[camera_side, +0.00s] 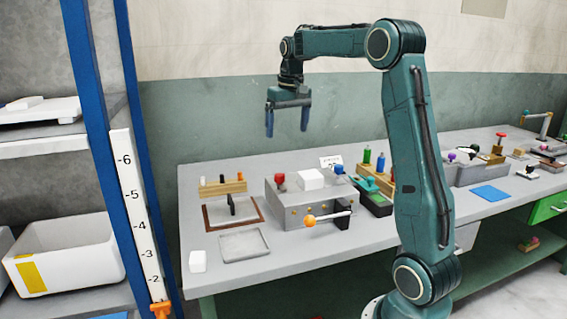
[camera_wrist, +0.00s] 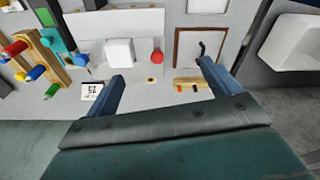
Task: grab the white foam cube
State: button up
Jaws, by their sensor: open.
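A small white cube (camera_side: 197,261) sits on the table at its front left corner. A second white block (camera_side: 310,179) lies on top of the grey press box (camera_side: 290,213), beside a red knob (camera_side: 280,180). I cannot tell from looks alone which one is foam. The corner cube is not visible in the wrist view. My gripper (camera_side: 287,132) is open and empty, fingers pointing down, high above the table. Both fingers show in the wrist view (camera_wrist: 160,69).
A grey tray (camera_side: 245,244) lies near the corner cube. An orange-knobbed lever (camera_side: 309,220) juts from the press front. A blue shelf post (camera_side: 95,110) rises at left.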

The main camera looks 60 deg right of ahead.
aim_at(309, 172)
jog(key=d+f+m, duration=0.1)
jog(key=d+f, duration=0.2)
jog(key=d, duration=0.4)
jog(key=s+d+f+m+g, duration=0.1)
jog(key=d+f, duration=0.3)
jog(key=d, duration=0.3)
jog(key=shift+s+d+y, duration=0.15)
jog(key=shift+d+y, duration=0.2)
jog(key=shift+y, duration=0.05)
jog(key=shift+f, duration=4.25)
jog(key=shift+f, duration=2.6)
jog(key=c, duration=1.1)
